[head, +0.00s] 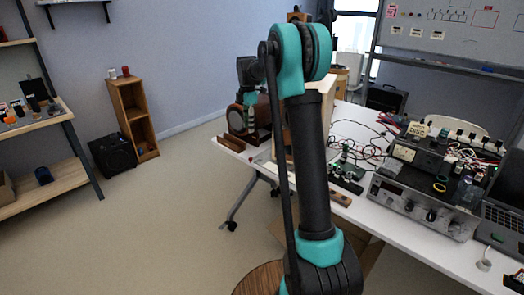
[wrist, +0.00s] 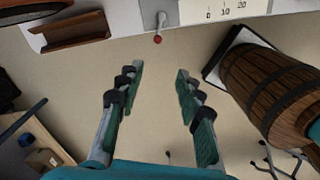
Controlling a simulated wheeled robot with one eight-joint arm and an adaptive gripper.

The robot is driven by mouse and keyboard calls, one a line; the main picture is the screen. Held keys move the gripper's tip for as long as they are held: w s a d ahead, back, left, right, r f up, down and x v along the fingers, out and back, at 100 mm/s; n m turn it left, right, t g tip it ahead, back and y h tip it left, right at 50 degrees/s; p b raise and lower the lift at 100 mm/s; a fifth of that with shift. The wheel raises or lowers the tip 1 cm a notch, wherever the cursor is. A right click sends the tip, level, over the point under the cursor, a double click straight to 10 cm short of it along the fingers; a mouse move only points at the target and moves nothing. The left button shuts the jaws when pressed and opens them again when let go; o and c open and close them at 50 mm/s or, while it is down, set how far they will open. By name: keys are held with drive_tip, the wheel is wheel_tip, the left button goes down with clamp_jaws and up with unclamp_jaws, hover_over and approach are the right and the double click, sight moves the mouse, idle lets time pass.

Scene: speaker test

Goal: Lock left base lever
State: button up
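In the wrist view my gripper (wrist: 160,70) is open, its two fingers wide apart with only floor visible between them. A small lever with a red round tip (wrist: 158,39) sticks out from the edge of a pale base (wrist: 195,12) at the top of the view. The lever lies just beyond my fingertips in the picture, roughly centred between them, and nothing touches it. A scale marked 0, 10, 20 shows to the right of it.
A wooden barrel (wrist: 265,85) stands close on the right in the wrist view. A brown wooden rail (wrist: 75,33) lies at upper left. In the head view the white table (head: 400,237) carries electronics (head: 420,200) to the right of my arm. The floor at left is open.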

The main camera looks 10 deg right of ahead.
approach(251, 158)
drive_tip(key=f, duration=0.9)
drive_tip(key=shift+w, duration=0.2)
drive_tip(key=shift+c, duration=0.6)
clamp_jaws()
